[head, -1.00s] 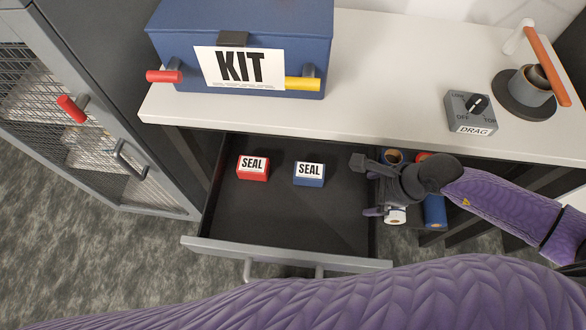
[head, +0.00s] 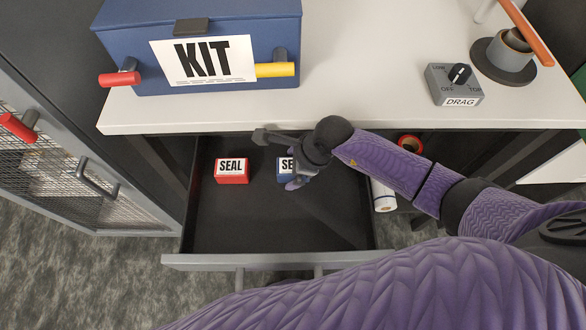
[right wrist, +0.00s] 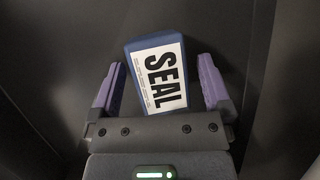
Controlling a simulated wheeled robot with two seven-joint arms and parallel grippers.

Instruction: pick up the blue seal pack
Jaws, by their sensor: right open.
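The blue seal pack (head: 283,168) lies in the open drawer (head: 230,222), partly hidden by my right gripper in the head view. In the right wrist view the blue seal pack (right wrist: 159,75) shows its white SEAL label, with its near part between the two purple fingers. My right gripper (right wrist: 160,92) is open, a finger on each side of the pack with gaps visible. In the head view my right gripper (head: 290,160) is over the pack. I cannot tell its height above the pack. My left gripper is not in view.
A red seal pack (head: 232,170) sits to the left in the drawer. The blue KIT box (head: 120,45) and DRAG dial box (head: 452,88) stand on the white bench (head: 350,90) above. The drawer's front part is empty. A mesh cabinet (head: 60,180) stands at left.

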